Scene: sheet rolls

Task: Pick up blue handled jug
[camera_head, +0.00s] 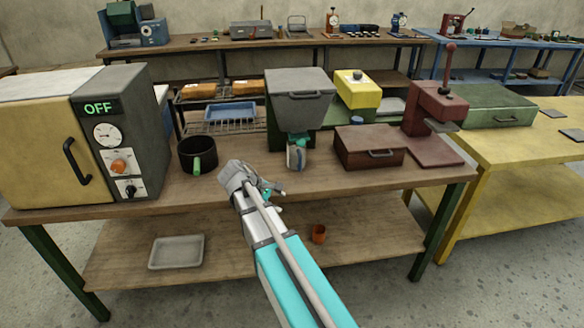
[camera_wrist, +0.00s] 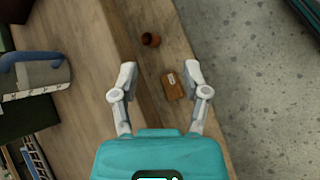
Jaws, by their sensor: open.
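The jug (camera_head: 295,156) is grey with a blue handle. It stands upright on the wooden bench under the grey hopper machine's spout. In the wrist view the jug (camera_wrist: 48,76) is at the left edge, its blue handle toward the top, partly cut off. My gripper (camera_head: 280,190) is near the bench's front edge, in front of the jug and slightly left of it. In the wrist view my gripper (camera_wrist: 160,71) has its two fingers spread apart with nothing between them, and the jug is well outside them.
The grey hopper machine (camera_head: 300,95) overhangs the jug. A black pot (camera_head: 190,150) with a green handle stands left, and a dark red box (camera_head: 369,148) right. An orange cup (camera_head: 319,234) and a brown labelled block (camera_wrist: 174,86) lie on the lower shelf.

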